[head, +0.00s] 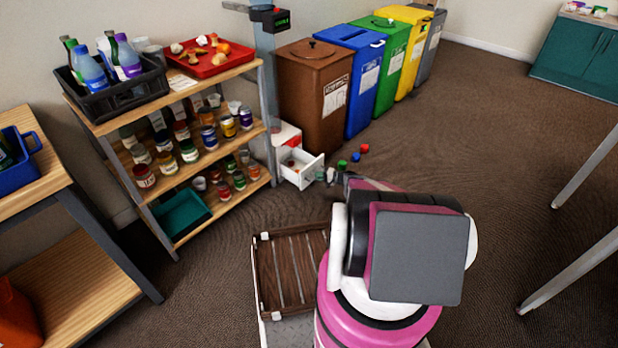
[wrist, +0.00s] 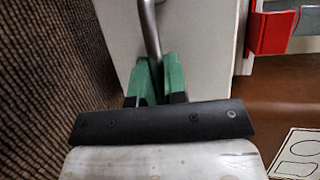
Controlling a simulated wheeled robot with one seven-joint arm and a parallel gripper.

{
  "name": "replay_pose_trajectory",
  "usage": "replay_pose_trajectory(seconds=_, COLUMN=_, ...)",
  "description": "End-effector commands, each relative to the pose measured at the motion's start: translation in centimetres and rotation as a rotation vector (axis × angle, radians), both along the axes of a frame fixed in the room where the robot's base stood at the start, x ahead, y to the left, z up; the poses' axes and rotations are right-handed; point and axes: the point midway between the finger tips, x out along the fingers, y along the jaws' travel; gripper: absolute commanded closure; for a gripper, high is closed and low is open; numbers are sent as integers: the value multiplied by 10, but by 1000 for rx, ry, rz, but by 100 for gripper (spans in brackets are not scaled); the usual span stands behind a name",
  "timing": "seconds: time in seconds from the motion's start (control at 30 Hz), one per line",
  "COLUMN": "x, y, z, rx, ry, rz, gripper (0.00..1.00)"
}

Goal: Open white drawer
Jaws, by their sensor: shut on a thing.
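A white drawer (head: 306,173) is pulled out of a small red and white cabinet (head: 287,134) on the floor, between the wooden shelf and the brown bin. Small items, one red, show inside it. In the wrist view the white drawer front (wrist: 190,45) has a metal bar handle (wrist: 150,28). My gripper (wrist: 158,78) has its green fingers shut around the end of this handle. In the head view my arm covers part of the space in front of the drawer, and the fingers are too small there to make out well.
Red and green blocks (head: 364,149) lie on the floor right of the drawer. A brown bin (head: 315,90) stands behind, in a row of coloured bins. A wooden shelf (head: 230,78) with jars is at left. The carpet at right is mostly clear.

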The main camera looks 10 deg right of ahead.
Motion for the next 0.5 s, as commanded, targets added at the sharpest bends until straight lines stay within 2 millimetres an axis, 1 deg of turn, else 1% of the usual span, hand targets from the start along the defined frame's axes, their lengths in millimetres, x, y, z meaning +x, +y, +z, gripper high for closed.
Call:
replay_pose_trajectory(seconds=0.03, x=-5, y=-6, z=0, rx=-1, ry=1, rz=-3, gripper=100)
replay_pose_trajectory(seconds=0.2, x=-17, y=-19, z=0, rx=-1, ry=1, rz=-2, gripper=100)
replay_pose_trajectory(seconds=0.5, x=-24, y=-25, z=0, rx=-1, ry=0, rz=-1, gripper=100)
